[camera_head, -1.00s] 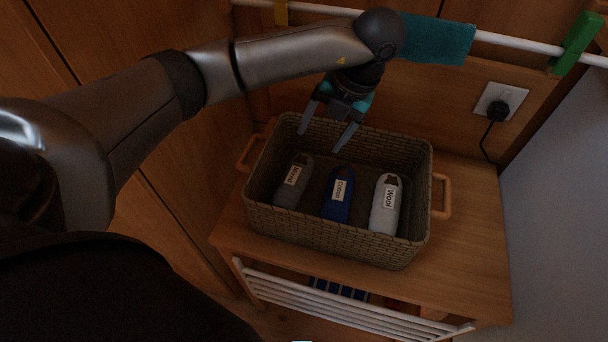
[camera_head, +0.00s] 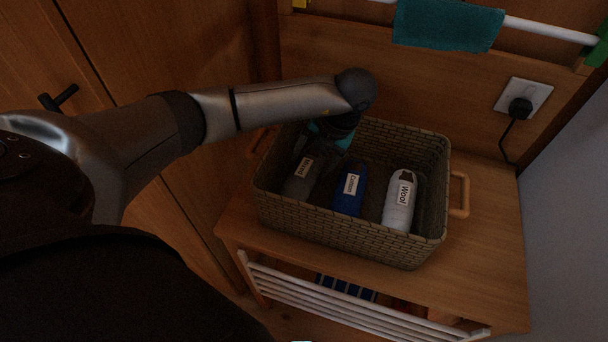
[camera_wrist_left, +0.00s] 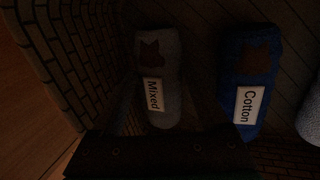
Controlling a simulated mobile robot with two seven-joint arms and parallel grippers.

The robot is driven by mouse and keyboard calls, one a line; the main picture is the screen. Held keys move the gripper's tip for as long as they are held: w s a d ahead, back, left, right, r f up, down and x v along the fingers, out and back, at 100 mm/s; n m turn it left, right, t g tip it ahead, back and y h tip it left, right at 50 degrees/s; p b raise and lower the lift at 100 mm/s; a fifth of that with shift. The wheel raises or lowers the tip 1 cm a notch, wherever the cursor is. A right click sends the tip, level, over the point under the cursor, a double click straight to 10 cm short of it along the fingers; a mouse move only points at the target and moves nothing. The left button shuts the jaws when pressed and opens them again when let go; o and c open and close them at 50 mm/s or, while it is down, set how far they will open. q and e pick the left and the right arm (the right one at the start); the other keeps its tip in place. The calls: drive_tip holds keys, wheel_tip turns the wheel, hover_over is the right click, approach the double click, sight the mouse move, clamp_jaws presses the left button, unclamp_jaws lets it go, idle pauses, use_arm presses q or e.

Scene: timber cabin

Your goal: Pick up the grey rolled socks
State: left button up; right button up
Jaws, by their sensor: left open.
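The grey rolled socks (camera_head: 298,188) lie at the left end inside a woven basket (camera_head: 345,236), with a white label facing up. In the left wrist view the grey socks (camera_wrist_left: 161,52) carry a label reading "Mixed". My left gripper (camera_head: 317,159) reaches down into the basket over the back end of the grey socks. It is open and empty. In the left wrist view its dark fingers (camera_wrist_left: 158,92) point toward the grey socks, one on each side; whether they touch them is too dark to tell. My right gripper is not in view.
Blue socks (camera_head: 349,190) labelled "Cotton" lie beside the grey ones, and white socks (camera_head: 399,199) labelled "Wool" lie further right. The basket's left wall (camera_wrist_left: 75,50) is close to the gripper. The basket stands on a wooden bench (camera_head: 487,235) against a panelled wall.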

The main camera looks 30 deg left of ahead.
use_arm(q)
drive_tip(key=shift+x, duration=1.15)
drive_tip(key=shift+r, duration=0.1)
drive_tip(key=c, duration=1)
drive_tip(key=shift+c, duration=0.5)
drive_tip(key=shift+r, duration=0.1)
